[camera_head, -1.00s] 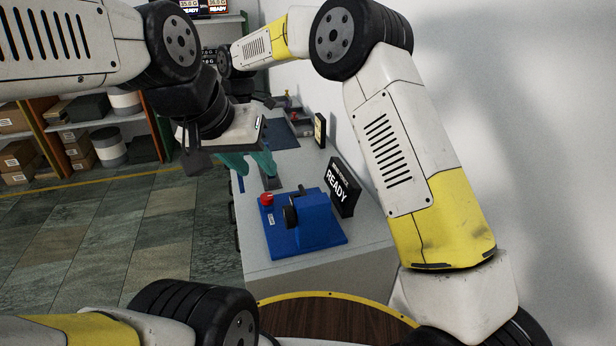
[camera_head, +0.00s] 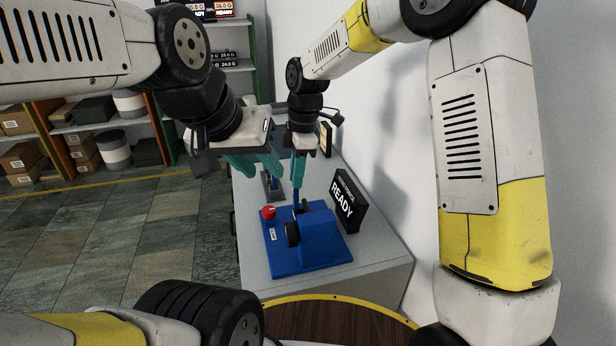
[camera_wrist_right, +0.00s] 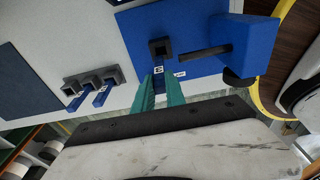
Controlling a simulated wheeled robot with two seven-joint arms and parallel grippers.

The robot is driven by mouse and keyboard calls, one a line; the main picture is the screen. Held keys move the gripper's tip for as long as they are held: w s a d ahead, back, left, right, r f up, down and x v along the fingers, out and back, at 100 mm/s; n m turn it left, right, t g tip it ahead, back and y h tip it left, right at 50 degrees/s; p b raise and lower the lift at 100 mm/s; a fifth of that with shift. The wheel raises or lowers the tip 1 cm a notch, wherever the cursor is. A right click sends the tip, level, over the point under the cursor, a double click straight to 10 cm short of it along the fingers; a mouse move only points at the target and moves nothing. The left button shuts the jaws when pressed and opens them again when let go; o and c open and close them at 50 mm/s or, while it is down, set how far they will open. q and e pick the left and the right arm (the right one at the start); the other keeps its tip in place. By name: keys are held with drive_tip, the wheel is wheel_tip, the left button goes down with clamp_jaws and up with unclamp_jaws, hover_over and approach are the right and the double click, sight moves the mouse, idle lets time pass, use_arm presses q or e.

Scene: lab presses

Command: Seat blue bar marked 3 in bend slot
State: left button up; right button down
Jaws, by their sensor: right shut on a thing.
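My right gripper (camera_head: 298,182) points down over the press and is shut on an upright blue bar (camera_head: 296,202). In the right wrist view, the bar (camera_wrist_right: 158,78) sits between the teal fingers (camera_wrist_right: 160,94), with a small white mark too small to read surely. A dark square slot (camera_wrist_right: 160,47) on the blue press base shows just beyond the bar. I cannot tell whether the bar's lower end is inside it. The blue bend press (camera_head: 318,238) stands on the bench. My left gripper (camera_head: 256,170) is open and empty, left of the right one.
A red button (camera_head: 268,212) is on the press base. A READY display (camera_head: 346,200) stands right of the press. A dark rack (camera_wrist_right: 92,80) with blue bars stands beside the press. The bench's front part (camera_head: 370,275) is clear. A wall runs along the right.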

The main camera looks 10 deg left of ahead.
drive_tip(key=f, duration=0.2)
drive_tip(key=d+f, duration=0.1)
drive_tip(key=shift+s+f, duration=0.15)
drive_tip(key=shift+f, duration=0.2)
drive_tip(key=c, duration=1.6)
unclamp_jaws()
drive_tip(key=shift+c, duration=0.2)
wheel_tip(320, 180, up, 11)
drive_tip(key=d, duration=0.1)
drive_tip(key=s+d+r+m+t, duration=0.2)
drive_tip(key=d+r+m, duration=0.35)
drive_tip(key=d, duration=0.25)
drive_tip(key=s+d+r+m+t+y, duration=0.1)
drive_tip(key=s+d+m+t, duration=0.3)
drive_tip(key=s+d+m, duration=1.2)
drive_tip(key=shift+s+r+t, duration=0.25)
drive_tip(key=shift+s+t, duration=0.15)
drive_tip(key=shift+s, duration=0.2)
